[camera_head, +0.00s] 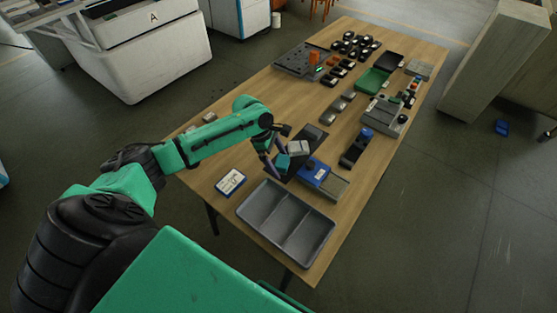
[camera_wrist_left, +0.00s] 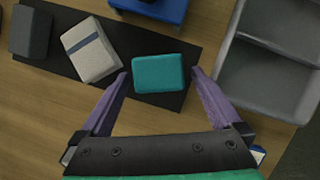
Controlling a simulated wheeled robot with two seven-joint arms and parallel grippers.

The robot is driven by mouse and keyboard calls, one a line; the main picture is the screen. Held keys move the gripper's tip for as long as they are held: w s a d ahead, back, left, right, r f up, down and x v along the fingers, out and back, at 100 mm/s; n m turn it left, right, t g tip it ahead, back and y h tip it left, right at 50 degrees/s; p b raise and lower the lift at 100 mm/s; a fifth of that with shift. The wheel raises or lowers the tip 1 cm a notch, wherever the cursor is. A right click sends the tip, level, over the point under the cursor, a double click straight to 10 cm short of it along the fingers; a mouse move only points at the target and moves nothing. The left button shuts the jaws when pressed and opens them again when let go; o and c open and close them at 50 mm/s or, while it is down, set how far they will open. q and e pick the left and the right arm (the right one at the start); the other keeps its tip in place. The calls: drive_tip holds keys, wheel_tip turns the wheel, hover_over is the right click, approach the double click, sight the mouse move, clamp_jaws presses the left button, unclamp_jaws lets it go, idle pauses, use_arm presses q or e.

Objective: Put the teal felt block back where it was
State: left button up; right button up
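The teal felt block (camera_wrist_left: 160,73) lies on a black mat (camera_wrist_left: 62,62), near the mat's end, in the left wrist view. It is small and partly hidden by my gripper in the head view (camera_head: 283,161). My left gripper (camera_wrist_left: 160,76) is open, with its purple fingers apart. The fingertips lie to either side of the block in the wrist view, with gaps showing; I cannot tell their height above the mat. A light grey block with a dark stripe (camera_wrist_left: 91,49) and a dark grey block (camera_wrist_left: 30,32) lie in a row beside it. My right gripper is not in view.
A grey compartment tray (camera_head: 256,226) stands near the table's front edge. A blue device with a grey plate (camera_head: 335,187) sits right of the mat. A small framed card (camera_head: 231,182) lies at the left edge. Several parts and fixtures fill the table's far half.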

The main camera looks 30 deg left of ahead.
use_arm(q)
drive_tip(key=shift+a+r, duration=0.1)
drive_tip(key=shift+r, duration=0.25)
drive_tip(key=v, duration=1.1)
drive_tip(key=shift+r, duration=0.25)
drive_tip(key=shift+a+f, duration=0.1)
drive_tip(key=shift+a, duration=0.05)
